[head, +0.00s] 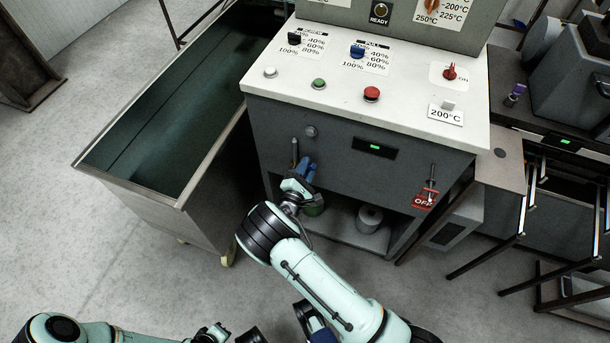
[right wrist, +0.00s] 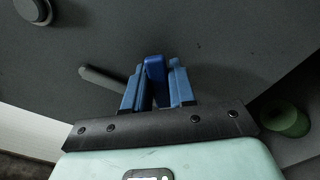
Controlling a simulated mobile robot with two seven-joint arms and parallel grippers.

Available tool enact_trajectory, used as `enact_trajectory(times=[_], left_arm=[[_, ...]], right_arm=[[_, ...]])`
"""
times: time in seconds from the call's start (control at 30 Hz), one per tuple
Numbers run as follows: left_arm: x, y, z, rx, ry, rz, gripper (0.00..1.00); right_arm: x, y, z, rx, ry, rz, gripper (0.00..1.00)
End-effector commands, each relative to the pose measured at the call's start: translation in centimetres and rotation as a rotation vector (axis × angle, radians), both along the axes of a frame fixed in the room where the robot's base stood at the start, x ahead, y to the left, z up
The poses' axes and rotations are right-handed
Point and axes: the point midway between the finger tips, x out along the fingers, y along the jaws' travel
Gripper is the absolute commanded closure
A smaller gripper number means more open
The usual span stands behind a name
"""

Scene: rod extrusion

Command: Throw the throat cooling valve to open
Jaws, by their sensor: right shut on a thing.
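The blue lever handle (right wrist: 155,68) of what appears to be the throat cooling valve stands out from the dark front panel of the control cabinet. In the right wrist view it is between the two blue fingers of my right gripper (right wrist: 157,86), which is shut on it. A grey rod or pipe (right wrist: 103,80) shows beside the fingers. In the head view my right gripper (head: 304,172) is at the lower left of the cabinet front and mostly hides the valve. My left gripper (head: 213,333) is low at the bottom edge, away from the cabinet; its fingers are unclear.
The grey cabinet (head: 275,135) has a white top with knobs and buttons. A red OFF tag (head: 424,200) hangs by a switch at its right front. A metal trough (head: 165,200) stands close on the left. A green round object (right wrist: 285,118) is below the panel.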

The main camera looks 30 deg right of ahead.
Motion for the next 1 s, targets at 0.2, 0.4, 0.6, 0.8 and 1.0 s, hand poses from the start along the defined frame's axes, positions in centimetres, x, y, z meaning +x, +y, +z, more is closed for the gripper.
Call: enact_trajectory(times=[0.2, 0.4, 0.6, 0.8, 1.0], left_arm=[[0.0, 0.0, 0.1, 0.000, 0.000, 0.000, 1.00], [0.1, 0.0, 0.8, 0.000, -0.002, 0.000, 1.00], [0.1, 0.0, 0.9, 0.000, -0.003, 0.000, 1.00], [0.1, 0.0, 0.9, 0.000, -0.003, 0.000, 1.00], [0.2, 0.0, 1.5, 0.000, -0.005, 0.000, 1.00]], right_arm=[[0.1, 0.2, 0.1, -0.006, 0.007, 0.003, 1.00], [0.6, 0.5, 0.8, -0.085, 0.099, 0.003, 1.00], [0.7, 0.6, 0.8, -0.113, 0.132, 0.003, 1.00], [0.7, 0.7, 0.8, -0.117, 0.137, 0.003, 1.00], [1.2, 1.2, 1.4, -0.196, 0.228, 0.004, 1.00]])
